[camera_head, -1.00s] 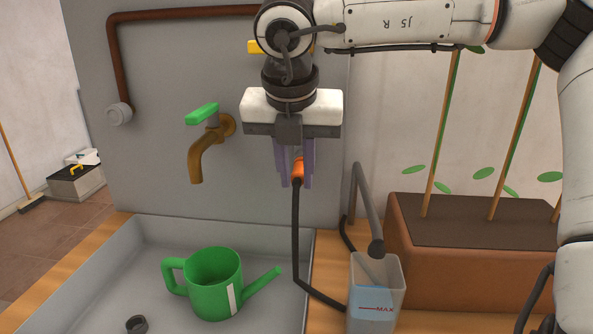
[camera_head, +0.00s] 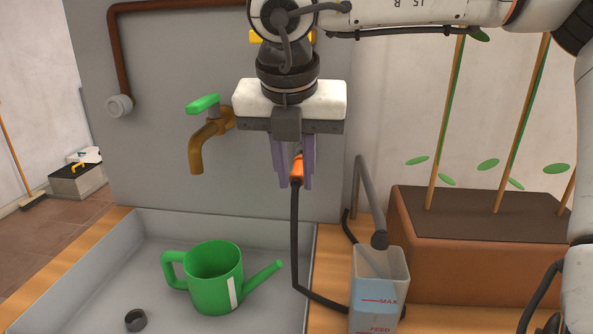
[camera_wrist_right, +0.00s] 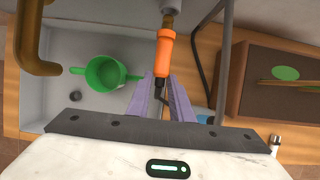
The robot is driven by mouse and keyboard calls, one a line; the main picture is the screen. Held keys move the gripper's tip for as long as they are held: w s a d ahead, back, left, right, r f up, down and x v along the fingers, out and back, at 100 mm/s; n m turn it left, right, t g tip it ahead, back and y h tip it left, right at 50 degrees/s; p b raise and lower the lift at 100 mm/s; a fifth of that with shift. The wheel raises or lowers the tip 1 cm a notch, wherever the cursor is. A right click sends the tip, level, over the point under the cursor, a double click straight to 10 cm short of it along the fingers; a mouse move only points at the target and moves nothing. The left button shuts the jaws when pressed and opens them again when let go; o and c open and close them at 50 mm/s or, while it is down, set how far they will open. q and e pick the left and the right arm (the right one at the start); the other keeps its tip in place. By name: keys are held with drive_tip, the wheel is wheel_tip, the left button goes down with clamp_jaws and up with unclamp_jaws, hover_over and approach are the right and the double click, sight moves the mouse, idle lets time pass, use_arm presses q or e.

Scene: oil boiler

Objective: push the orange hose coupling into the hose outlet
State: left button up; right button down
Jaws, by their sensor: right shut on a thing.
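The orange hose coupling (camera_head: 297,170) is on the end of a black hose and sits between the purple fingers of my right gripper (camera_head: 296,186). In the right wrist view my right gripper (camera_wrist_right: 161,80) is shut on the orange coupling (camera_wrist_right: 163,55), whose far end points to the top edge. A brass piece (camera_wrist_right: 168,20), probably the hose outlet, is nearly in line with that end; I cannot tell whether they touch. In the head view the outlet's mouth is hidden behind my right gripper; only a yellow handle (camera_head: 254,38) shows beside my wrist. My left gripper is not in view.
A brass tap (camera_head: 205,148) with a green handle is on the grey wall panel to the left. A clear container (camera_head: 380,285) and a brown planter (camera_head: 480,240) stand at right.

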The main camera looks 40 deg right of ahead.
drive_tip(key=shift+s+a+b, duration=0.45)
drive_tip(key=shift+s+a, duration=0.25)
drive_tip(key=shift+a, duration=0.1)
